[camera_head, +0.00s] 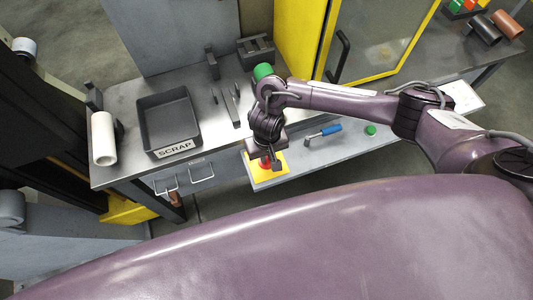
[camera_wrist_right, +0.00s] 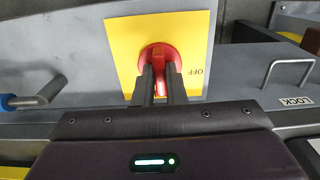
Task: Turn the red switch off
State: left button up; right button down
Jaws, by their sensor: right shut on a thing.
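The red switch (camera_wrist_right: 158,55) is a round rotary knob on a yellow plate (camera_wrist_right: 117,40), with the word OFF on the plate to the right of the knob in the wrist view. In the head view the yellow plate (camera_head: 268,179) sits on the front of the grey bench, with the red knob (camera_head: 265,163) mostly behind my gripper. My right gripper (camera_wrist_right: 160,82) has its two dark fingers on either side of the knob's red grip bar, shut on it. It also shows in the head view (camera_head: 271,158). My left gripper is not in view.
A black SCRAP tray (camera_head: 144,126), a white roll (camera_head: 103,139) and several tools lie on the steel bench. A blue-handled tool (camera_head: 324,132) and a green button (camera_head: 370,130) are right of the switch. A yellow-framed door (camera_head: 325,40) stands behind my arm.

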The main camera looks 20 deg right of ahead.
jog(key=n+p, duration=0.2)
jog(key=n, duration=0.1)
jog(key=shift+r+n+p, duration=0.15)
jog(key=shift+n+p, duration=0.15)
jog(key=n+p, duration=0.1)
jog(key=n, duration=0.3)
jog(key=shift+p, duration=0.35)
jog(key=n, duration=0.5)
jog(key=shift+p, duration=0.35)
jog(key=n, duration=0.5)
jog(key=shift+n, duration=0.3)
jog(key=c, duration=1.5)
grip_release()
